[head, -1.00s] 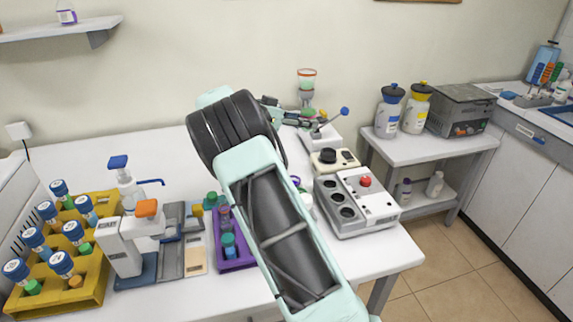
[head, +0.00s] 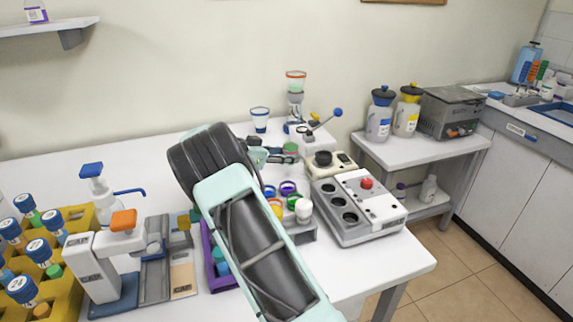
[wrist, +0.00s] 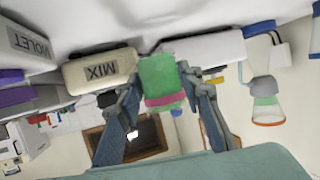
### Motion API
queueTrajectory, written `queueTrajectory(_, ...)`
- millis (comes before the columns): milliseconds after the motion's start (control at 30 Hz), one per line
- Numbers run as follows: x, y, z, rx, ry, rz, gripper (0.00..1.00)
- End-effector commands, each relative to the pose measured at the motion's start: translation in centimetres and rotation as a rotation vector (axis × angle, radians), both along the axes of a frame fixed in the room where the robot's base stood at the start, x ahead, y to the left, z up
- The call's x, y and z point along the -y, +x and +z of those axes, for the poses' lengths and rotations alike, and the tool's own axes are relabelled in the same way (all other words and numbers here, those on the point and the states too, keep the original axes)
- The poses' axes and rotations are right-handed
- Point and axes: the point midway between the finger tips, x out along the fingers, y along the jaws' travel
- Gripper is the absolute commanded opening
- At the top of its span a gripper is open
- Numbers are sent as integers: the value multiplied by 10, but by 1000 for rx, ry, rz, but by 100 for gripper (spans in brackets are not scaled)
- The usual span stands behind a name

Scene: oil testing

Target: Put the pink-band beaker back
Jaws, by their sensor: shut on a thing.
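My gripper (head: 288,155) is shut on the pink-band beaker in front of the mixing device. In the wrist view the beaker (wrist: 160,78) shows a green body with a pink band, between the two fingers of my gripper (wrist: 165,100). In the head view only a small green part of the beaker (head: 290,147) shows, and I cannot tell whether it touches anything below. A grey rack (head: 302,236) with purple, blue and orange rings and a white-topped item stands nearer, partly hidden by my arm.
A blue-rimmed beaker (head: 260,118) stands behind my gripper. An orange-rimmed cup (head: 296,80) tops a stand beside a blue-knobbed lever (head: 337,112). A cream box (head: 330,164) and a grey multi-hole machine (head: 358,207) are to the right. Yellow vial rack (head: 75,270) at left.

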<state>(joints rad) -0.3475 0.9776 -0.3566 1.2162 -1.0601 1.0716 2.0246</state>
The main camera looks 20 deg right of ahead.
Motion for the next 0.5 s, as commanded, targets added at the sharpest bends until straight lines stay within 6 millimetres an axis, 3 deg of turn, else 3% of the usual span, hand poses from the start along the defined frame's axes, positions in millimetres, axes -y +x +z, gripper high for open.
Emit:
queueTrajectory(200,0,0,-30,-1,0,-1,9)
queueTrajectory(500,0,0,-32,0,0,0,9)
